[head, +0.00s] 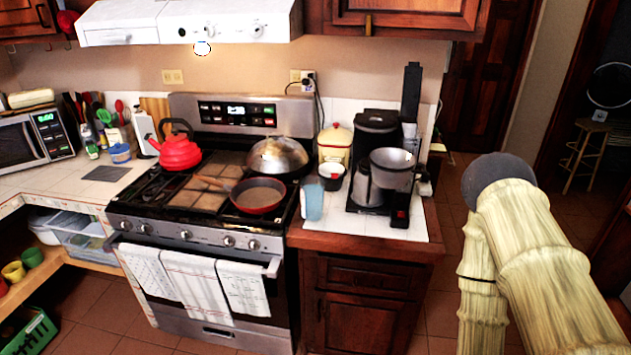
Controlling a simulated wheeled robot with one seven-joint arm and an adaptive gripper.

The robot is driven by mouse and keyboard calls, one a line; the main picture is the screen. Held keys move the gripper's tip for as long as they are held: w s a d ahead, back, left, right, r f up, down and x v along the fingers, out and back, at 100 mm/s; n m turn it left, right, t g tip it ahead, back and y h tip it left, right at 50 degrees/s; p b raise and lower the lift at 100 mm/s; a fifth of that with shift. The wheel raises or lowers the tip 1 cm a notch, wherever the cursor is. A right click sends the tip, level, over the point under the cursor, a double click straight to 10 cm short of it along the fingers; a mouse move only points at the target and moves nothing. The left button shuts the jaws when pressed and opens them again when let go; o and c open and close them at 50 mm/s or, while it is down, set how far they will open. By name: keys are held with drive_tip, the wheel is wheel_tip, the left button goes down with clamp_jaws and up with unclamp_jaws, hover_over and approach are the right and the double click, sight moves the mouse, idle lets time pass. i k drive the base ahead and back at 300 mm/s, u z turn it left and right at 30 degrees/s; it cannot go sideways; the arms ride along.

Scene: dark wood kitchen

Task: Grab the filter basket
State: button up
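A black coffee maker (377,130) stands on the white-tiled counter right of the stove. A grey, funnel-shaped part with a wide open top, which looks like the filter basket (393,178), sits at its front right. A metal carafe (362,186) stands to the left of the basket and is partly hidden. Whether the basket is joined to the machine I cannot tell. My arm shows at the right side, with its pale bamboo-like links and grey round joint, clear of the counter. My gripper is out of view.
A tall dark upright part (411,92) rises behind the basket. A red pan (258,195) is on the stove. Open floor (445,270) lies right of the counter.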

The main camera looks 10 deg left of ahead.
sight(334, 183)
drive_tip(key=u, duration=0.45)
drive_tip(key=i, duration=0.75)
drive_tip(key=u, duration=0.35)
